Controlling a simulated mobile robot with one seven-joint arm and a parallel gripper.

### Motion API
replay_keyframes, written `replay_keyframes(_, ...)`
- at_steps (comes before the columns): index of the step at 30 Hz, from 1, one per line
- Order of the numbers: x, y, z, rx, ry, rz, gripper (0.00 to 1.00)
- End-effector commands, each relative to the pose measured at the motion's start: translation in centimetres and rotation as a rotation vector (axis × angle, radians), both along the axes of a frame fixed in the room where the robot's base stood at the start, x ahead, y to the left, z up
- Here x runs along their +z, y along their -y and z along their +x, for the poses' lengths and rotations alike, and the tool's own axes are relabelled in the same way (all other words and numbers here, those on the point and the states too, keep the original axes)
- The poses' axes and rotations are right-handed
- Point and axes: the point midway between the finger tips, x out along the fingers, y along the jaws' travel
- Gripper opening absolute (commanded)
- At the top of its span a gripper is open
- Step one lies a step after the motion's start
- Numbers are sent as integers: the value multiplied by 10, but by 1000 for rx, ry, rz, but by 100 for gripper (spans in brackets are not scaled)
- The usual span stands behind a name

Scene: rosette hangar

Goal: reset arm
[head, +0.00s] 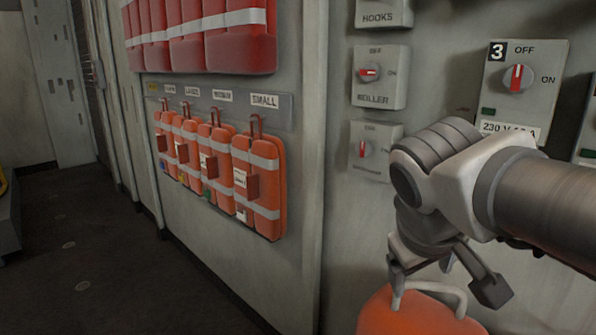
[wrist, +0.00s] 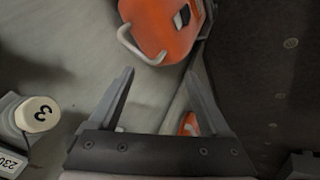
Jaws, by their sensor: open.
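My gripper (head: 445,278) is at the lower right of the head view, pointing down with its fingers spread. In the wrist view my gripper (wrist: 160,75) is open, with nothing held between its fingers. An orange case (head: 420,313) with a pale handle is just below it in the head view, cut off by the bottom edge. The case also shows at the top of the wrist view (wrist: 165,25), its handle just past the fingertips. Whether a finger touches the handle I cannot tell.
Orange bags (head: 258,185) hang on the wall under size labels, below red packs (head: 195,35). Switch boxes line the wall, including roller (head: 380,78) and number 3 (head: 520,85), close behind my arm. Dark floor (head: 90,275) is open at left.

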Motion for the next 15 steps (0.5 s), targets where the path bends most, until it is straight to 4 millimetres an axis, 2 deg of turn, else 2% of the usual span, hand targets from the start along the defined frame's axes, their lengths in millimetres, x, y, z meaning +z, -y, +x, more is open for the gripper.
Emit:
replay_keyframes(1, -13, -1, -18, -27, 2, 63, 82)
replay_keyframes(3, -30, -7, -37, -61, 8, 153, 82)
replay_keyframes(10, -77, -30, -85, -187, 59, 401, 82)
replay_keyframes(11, -57, -31, -82, -177, 55, 396, 82)
replay_keyframes(12, -46, -31, -81, -174, 53, 392, 82)
replay_keyframes(15, -25, -30, -81, -172, 50, 390, 82)
